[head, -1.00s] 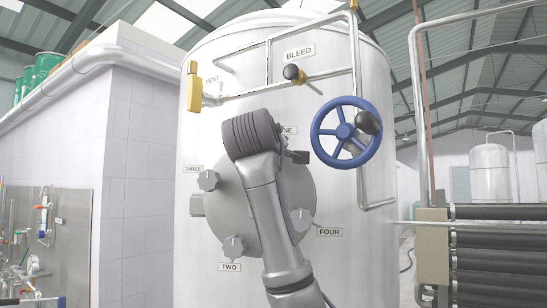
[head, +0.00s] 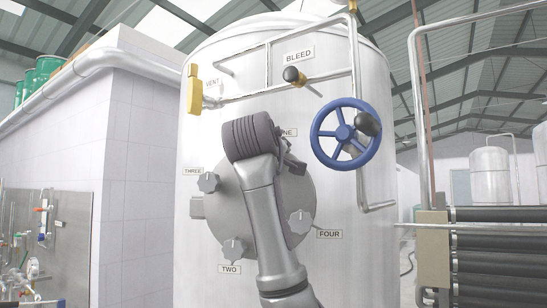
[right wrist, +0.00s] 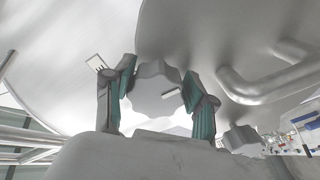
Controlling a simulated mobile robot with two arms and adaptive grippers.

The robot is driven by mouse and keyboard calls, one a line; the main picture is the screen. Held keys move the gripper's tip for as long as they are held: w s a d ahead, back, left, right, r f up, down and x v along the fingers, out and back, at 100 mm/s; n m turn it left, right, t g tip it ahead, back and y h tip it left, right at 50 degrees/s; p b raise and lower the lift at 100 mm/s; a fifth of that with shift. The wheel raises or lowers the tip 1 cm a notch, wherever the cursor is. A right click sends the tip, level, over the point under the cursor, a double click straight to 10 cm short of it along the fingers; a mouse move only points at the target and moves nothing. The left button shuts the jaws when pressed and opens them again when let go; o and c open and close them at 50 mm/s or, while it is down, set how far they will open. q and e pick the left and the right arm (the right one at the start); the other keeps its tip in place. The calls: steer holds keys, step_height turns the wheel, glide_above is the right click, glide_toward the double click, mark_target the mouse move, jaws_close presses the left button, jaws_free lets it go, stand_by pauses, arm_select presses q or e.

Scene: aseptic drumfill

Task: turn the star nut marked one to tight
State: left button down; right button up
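The star nut marked one shows in the right wrist view (right wrist: 156,92) as a grey lobed knob with a pale pointer mark. In the head view my right arm hides it, and only the end of its ONE label (head: 289,132) shows. My right gripper (right wrist: 160,88) has one green-padded finger on each side of the nut, and both appear to press on its rim. In the head view my right gripper (head: 292,160) is at the upper part of the round grey cover (head: 270,215), its fingers tilted. My left gripper is not in view.
Star nuts THREE (head: 208,182), TWO (head: 233,249) and FOUR (head: 299,221) sit around the cover. Above right are a blue handwheel (head: 345,133), the BLEED valve (head: 292,75) and pipes. A yellow VENT handle (head: 193,90) is upper left.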

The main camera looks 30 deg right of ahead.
steer(key=shift+o, duration=1.4)
steer(key=v, duration=1.2)
